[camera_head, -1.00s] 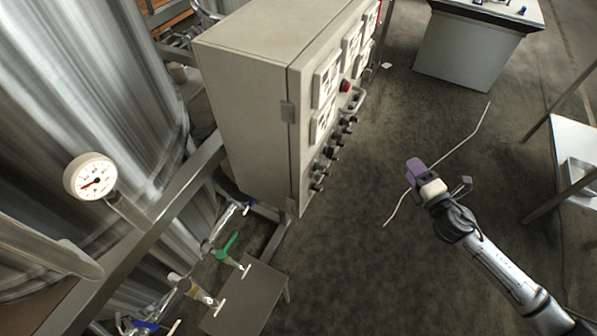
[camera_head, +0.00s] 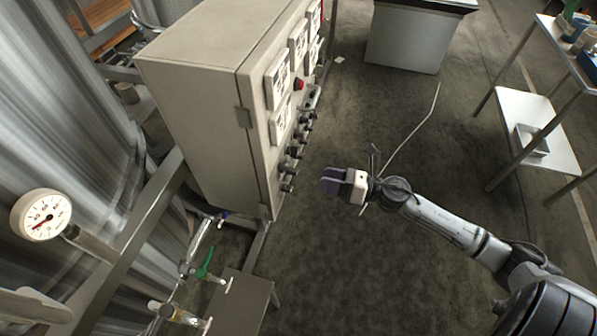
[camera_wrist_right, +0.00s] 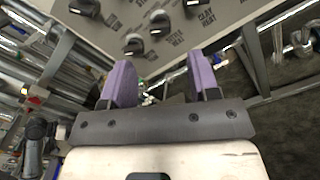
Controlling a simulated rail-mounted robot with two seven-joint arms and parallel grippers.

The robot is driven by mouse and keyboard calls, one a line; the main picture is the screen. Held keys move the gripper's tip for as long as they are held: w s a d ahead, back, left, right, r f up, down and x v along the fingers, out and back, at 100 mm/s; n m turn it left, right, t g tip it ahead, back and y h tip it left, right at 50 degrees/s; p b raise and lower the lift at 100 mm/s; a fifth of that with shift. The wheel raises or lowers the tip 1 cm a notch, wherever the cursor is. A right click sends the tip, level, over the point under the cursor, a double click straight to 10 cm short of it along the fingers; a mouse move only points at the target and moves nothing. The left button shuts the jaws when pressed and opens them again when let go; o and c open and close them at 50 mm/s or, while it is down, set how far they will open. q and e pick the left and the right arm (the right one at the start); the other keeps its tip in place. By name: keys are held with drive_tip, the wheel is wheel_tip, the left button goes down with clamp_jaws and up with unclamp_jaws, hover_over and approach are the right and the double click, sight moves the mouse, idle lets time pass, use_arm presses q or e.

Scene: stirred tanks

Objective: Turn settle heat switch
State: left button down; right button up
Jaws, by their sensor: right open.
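The grey control cabinet (camera_head: 195,105) stands at the left of centre in the head view. Its front carries a column of dark knobs (camera_head: 294,152). In the right wrist view, the black settle heat switch (camera_wrist_right: 158,22) has a light pointer mark and its label below right. Which knob this is in the head view I cannot tell. My right gripper (camera_head: 331,182), with purple fingers, faces the lower knobs from the right, apart from them. In the wrist view its fingers (camera_wrist_right: 155,85) are open and empty, with the switch beyond them. My left gripper is not in view.
Beside it are a clay heat knob (camera_wrist_right: 193,5) and another knob (camera_wrist_right: 133,43). A red button (camera_head: 299,84) and handle (camera_head: 313,97) sit higher on the panel. A gauge (camera_head: 41,214), green-handled valve (camera_head: 205,262) and small table (camera_head: 240,300) are lower left. A shelf rack (camera_head: 540,125) stands right.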

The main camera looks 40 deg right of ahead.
sight(293, 171)
drive_tip(key=x, duration=0.8)
drive_tip(key=shift+w, duration=0.15)
drive_tip(key=c, duration=0.9)
drive_tip(key=shift+r, duration=0.1)
